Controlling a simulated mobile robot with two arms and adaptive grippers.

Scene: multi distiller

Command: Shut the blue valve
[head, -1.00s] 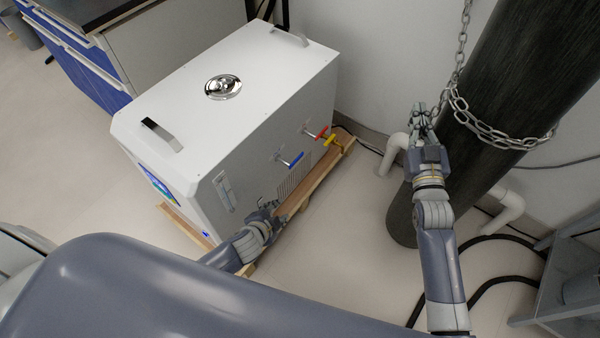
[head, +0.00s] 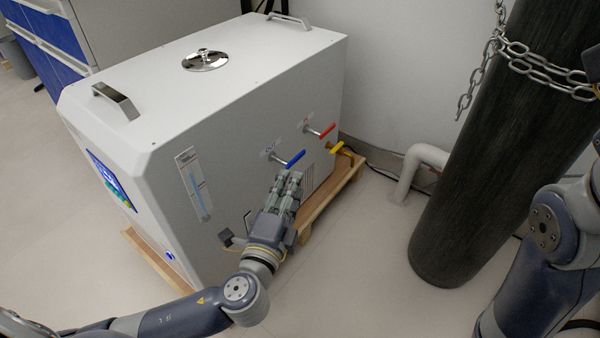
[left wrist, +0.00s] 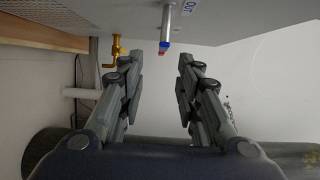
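The blue valve (head: 295,159) sticks out from the side of the white distiller box (head: 240,165) on a metal stem, its handle pointing right along the panel. My left gripper (head: 289,177) is just below and in front of it in the head view. In the left wrist view the gripper (left wrist: 160,68) is open, with a clear gap between its fingers. The blue handle (left wrist: 164,45) shows end-on beyond the fingertips, between them, with nothing gripped. My right arm is at the right edge of the head view; its gripper is out of the picture.
A red valve (head: 327,131) and a yellow tap (head: 336,147) sit right of the blue valve. The box stands on a wooden pallet (head: 335,192). A dark chained cylinder (head: 470,180) and a white pipe (head: 408,175) stand to the right. Floor between is clear.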

